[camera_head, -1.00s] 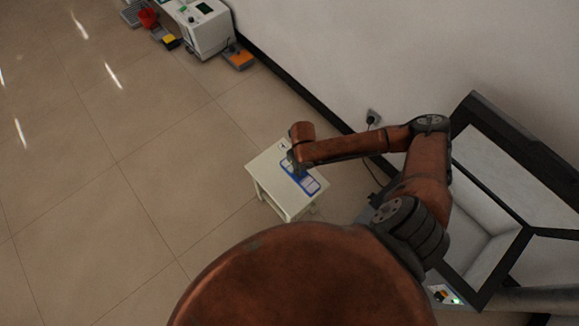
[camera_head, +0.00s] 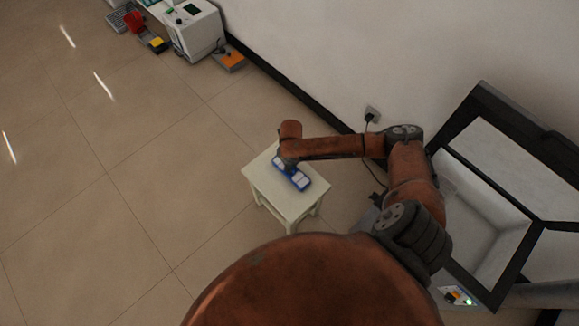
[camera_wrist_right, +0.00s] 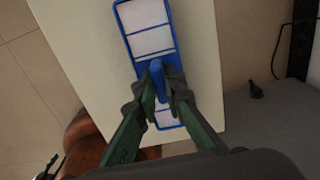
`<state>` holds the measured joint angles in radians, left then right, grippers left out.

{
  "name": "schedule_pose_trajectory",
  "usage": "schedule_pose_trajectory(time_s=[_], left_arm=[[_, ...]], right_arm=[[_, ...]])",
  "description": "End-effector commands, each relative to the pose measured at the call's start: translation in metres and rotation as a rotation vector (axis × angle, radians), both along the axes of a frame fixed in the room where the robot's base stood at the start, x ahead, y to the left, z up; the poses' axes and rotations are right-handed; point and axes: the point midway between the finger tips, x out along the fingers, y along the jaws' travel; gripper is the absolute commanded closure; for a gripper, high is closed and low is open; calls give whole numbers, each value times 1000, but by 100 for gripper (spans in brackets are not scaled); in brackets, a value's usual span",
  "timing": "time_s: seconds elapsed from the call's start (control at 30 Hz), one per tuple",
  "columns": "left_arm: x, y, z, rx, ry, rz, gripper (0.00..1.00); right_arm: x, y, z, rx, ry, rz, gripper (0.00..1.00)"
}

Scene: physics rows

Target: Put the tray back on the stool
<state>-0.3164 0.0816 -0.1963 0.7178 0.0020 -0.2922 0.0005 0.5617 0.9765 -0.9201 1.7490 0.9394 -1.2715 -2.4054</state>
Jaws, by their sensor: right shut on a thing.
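The blue tray (camera_head: 298,179) with white compartments is over the top of the small cream stool (camera_head: 259,177). I cannot tell whether it rests on the stool or hangs just above it. In the right wrist view the tray (camera_wrist_right: 150,40) lies lengthwise, with the pale stool top (camera_wrist_right: 90,60) behind it. My right gripper (camera_head: 288,164) is over the tray's far end in the head view. In the wrist view its fingers (camera_wrist_right: 161,92) are shut on the tray's blue middle part, hiding some of it. My left gripper is out of view.
A dark-framed open machine (camera_head: 470,200) stands on the right. A wall socket with a plugged cable (camera_head: 372,114) is behind my right arm. White equipment (camera_head: 192,30) and small boxes (camera_head: 229,61) stand along the wall at top left. The tiled floor left of the stool is clear.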

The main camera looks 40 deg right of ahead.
Motion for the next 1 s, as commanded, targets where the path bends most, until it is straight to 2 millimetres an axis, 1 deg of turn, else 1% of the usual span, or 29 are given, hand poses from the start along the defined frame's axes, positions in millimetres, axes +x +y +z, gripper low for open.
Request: schedule_pose_trajectory(time_s=[0.13, 0.27, 0.3, 0.53, 0.87, 0.93, 0.97, 1.0], left_arm=[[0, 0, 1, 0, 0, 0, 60], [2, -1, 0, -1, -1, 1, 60], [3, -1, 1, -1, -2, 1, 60], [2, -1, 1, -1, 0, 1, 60], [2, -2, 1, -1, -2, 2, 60], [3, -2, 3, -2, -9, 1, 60], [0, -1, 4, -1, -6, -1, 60], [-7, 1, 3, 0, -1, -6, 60]], right_arm=[[1, 0, 2, 0, -2, 0, 100], [1, 0, -1, 0, -1, 0, 100], [0, 0, -2, 0, 0, 0, 89], [0, 0, -1, 0, -1, 0, 74], [0, 0, 1, 0, -1, 0, 73], [1, 0, 8, 0, -3, 0, 73], [1, 0, 13, 0, -4, 0, 73], [2, 0, 19, 0, -5, 0, 73]])
